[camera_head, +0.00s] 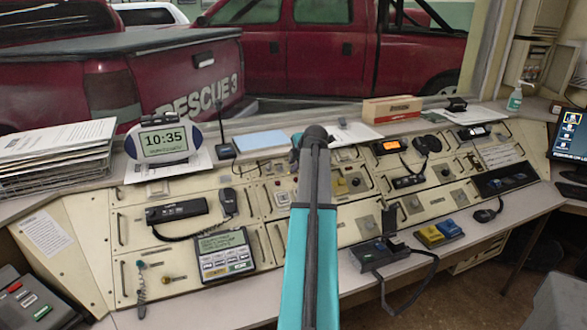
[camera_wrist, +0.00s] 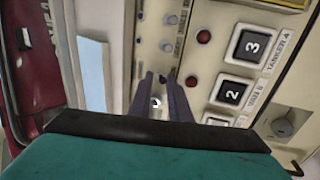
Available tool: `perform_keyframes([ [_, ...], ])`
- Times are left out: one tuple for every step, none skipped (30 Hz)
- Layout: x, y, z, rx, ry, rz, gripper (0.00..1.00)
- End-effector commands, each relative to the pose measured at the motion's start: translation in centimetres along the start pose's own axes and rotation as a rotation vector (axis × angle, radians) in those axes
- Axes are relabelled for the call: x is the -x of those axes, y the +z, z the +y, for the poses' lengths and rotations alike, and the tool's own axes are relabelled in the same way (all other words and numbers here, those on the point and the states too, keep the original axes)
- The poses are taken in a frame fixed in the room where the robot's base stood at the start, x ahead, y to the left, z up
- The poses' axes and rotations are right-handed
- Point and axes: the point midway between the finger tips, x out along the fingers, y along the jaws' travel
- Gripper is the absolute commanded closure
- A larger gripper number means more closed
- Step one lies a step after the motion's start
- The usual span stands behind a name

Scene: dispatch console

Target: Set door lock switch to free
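In the wrist view my gripper (camera_wrist: 160,78) points at the cream console panel, with its two dark fingers apart. A small round knob with a white mark (camera_wrist: 156,102) shows in the gap between them; I cannot tell whether they touch it. No label for the door lock switch is readable, so I cannot tell whether this knob is that switch or how it is set. In the head view my teal arm covers the middle of the console, and my gripper is hidden behind its far end.
Near the fingers are red buttons (camera_wrist: 203,37), small grey knobs (camera_wrist: 168,46) and square black switches marked 3 (camera_wrist: 249,46) and 2 (camera_wrist: 231,93). Papers (camera_head: 60,150) are stacked left.

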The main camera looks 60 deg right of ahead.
Motion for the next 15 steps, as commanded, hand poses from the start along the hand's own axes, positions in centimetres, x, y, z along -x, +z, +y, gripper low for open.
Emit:
perform_keyframes([
  [0.0,0.02,-0.01,0.0,0.0,0.0,0.83],
  [0.0,0.02,0.0,0.0,0.0,0.0,0.83],
  [0.0,0.03,0.03,0.0,0.0,0.0,0.83],
  [-0.01,0.04,0.06,0.0,0.0,0.0,0.83],
  [-0.01,0.04,0.09,0.0,0.0,0.0,0.83],
  [-0.03,0.05,0.15,0.0,0.0,0.0,0.83],
  [-0.03,0.06,0.2,0.0,0.0,0.0,0.83],
  [-0.05,0.06,0.25,0.0,0.0,0.0,0.83],
  [-0.06,0.07,0.34,0.0,0.0,0.0,0.83],
  [-0.08,0.07,0.41,0.0,0.0,0.0,0.83],
  [-0.09,0.08,0.47,0.0,0.0,0.0,0.83],
  [-0.1,0.08,0.55,0.0,0.0,-0.001,0.83],
  [-0.11,0.09,0.61,0.0,0.001,0.0,0.83],
  [-0.12,0.09,0.68,0.0,0.001,-0.001,0.83],
  [-0.14,0.09,0.75,0.0,0.001,-0.001,0.83],
])
